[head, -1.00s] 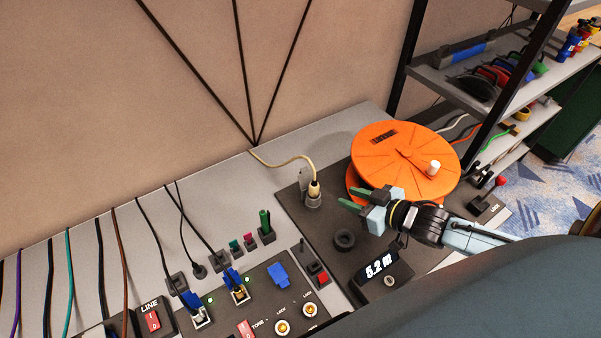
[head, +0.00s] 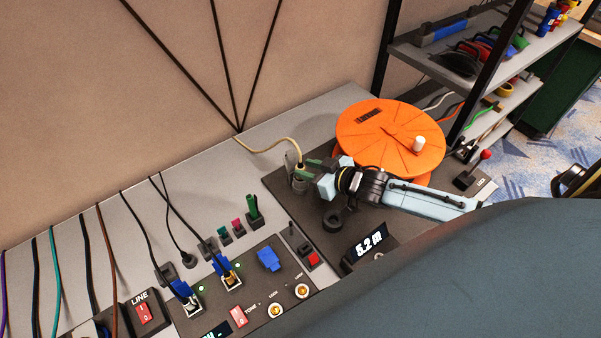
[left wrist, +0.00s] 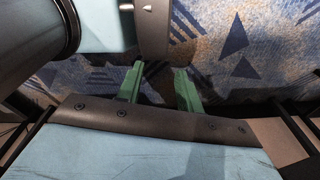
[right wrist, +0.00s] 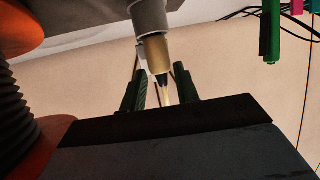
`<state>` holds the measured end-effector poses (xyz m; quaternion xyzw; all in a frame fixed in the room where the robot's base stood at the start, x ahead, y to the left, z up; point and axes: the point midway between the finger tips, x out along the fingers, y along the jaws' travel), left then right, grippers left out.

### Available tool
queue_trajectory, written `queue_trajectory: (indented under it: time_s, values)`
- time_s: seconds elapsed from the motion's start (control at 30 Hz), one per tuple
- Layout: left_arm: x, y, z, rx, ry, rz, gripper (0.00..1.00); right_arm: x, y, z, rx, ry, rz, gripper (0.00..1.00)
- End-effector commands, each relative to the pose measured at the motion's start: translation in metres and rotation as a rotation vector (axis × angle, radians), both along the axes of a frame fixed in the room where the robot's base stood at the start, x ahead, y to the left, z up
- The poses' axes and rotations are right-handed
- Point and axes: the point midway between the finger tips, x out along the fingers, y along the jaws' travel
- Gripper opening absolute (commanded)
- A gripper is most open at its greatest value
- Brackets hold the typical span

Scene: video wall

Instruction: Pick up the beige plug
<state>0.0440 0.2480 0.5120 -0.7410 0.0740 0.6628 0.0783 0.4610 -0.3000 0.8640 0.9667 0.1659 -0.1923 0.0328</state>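The beige plug (head: 299,171) stands upright in a grey socket on the dark panel, its beige cord running up to the back of the desk. The green fingertips of my right gripper (head: 308,170) are at the plug and partly hide it. In the right wrist view the plug (right wrist: 156,52) lies between the two fingers of my right gripper (right wrist: 160,88). The fingers are apart, with a gap visible on each side of the plug and cord. My left gripper (left wrist: 158,84) is open and empty above the carpet, and it is not in the head view.
A large orange reel (head: 390,138) stands right of the plug, behind my right arm. A black ring (head: 332,220) and a "5.2 m" display (head: 367,244) are in front. Blue plugs (head: 228,270) and a green plug (head: 253,208) are at the left. Shelves (head: 440,50) stand at the right.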

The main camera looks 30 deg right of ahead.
Motion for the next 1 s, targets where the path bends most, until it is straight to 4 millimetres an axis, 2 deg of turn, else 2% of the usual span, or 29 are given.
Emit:
queue_trajectory:
  time_s: [0.03, 0.2, 0.53, 0.77, 1.0]
  values:
    - [-0.003, 0.000, -0.002, 0.000, 0.005, 0.000, 0.36, 0.008, 0.003, -0.003, 0.001, -0.003, -0.001, 0.31]
    - [-0.011, 0.001, -0.006, 0.002, 0.017, 0.000, 0.36, 0.024, 0.009, -0.011, 0.001, -0.002, 0.000, 0.31]
    - [-0.013, 0.001, -0.006, 0.002, 0.021, 0.001, 0.36, 0.028, 0.010, -0.013, 0.000, 0.000, 0.000, 0.31]
    - [-0.013, 0.001, -0.006, 0.002, 0.021, 0.001, 0.36, 0.027, 0.010, -0.013, 0.000, 0.000, 0.000, 0.02]
    - [-0.013, 0.001, -0.005, 0.002, 0.021, 0.001, 0.36, 0.028, 0.010, -0.010, -0.001, -0.001, 0.000, 0.02]
